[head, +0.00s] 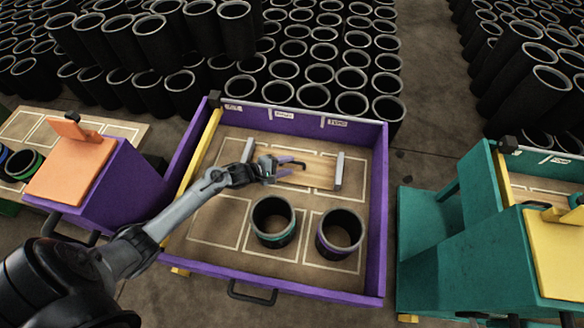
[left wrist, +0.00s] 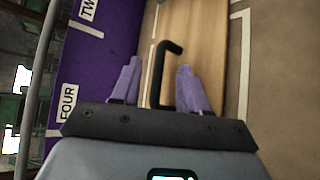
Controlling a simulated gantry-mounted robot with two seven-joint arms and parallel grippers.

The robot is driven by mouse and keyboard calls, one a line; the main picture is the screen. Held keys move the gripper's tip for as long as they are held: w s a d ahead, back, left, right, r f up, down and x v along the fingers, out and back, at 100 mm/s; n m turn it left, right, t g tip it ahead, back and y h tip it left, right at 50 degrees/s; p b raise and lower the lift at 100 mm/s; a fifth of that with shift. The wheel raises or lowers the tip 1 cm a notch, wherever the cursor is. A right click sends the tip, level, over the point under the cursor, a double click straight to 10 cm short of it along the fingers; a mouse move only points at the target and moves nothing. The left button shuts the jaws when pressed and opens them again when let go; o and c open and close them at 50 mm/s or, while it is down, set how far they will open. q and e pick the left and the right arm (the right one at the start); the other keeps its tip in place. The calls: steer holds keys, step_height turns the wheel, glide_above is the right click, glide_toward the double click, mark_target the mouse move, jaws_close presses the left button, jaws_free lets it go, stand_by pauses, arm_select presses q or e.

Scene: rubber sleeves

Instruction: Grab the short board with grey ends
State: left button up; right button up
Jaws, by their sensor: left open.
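The short board (head: 312,172) is light wood with an upright grey piece at each end. It lies in the back part of the purple-walled tray, and a black bent handle (head: 292,163) stands on it. My left gripper (head: 283,168) is over the board's left part, its purple fingers open around the handle. In the left wrist view the handle (left wrist: 157,75) stands between the two spread fingers (left wrist: 157,85), with the board (left wrist: 195,40) behind. I cannot tell whether a finger touches the handle. My right gripper is not in view.
Two black sleeves, one with a green band (head: 273,222) and one with a purple band (head: 340,234), stand in front of the board. The purple tray wall (head: 377,215) rises around. A green unit (head: 450,245) stands right, and many black sleeves (head: 320,73) fill the back.

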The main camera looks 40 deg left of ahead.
mark_target(296, 163)
arm_select(q)
steer(key=b+x, duration=0.1)
steer(key=x, duration=0.2)
steer(key=shift+w, duration=0.1)
steer(key=shift+d, duration=0.1)
jaws_close()
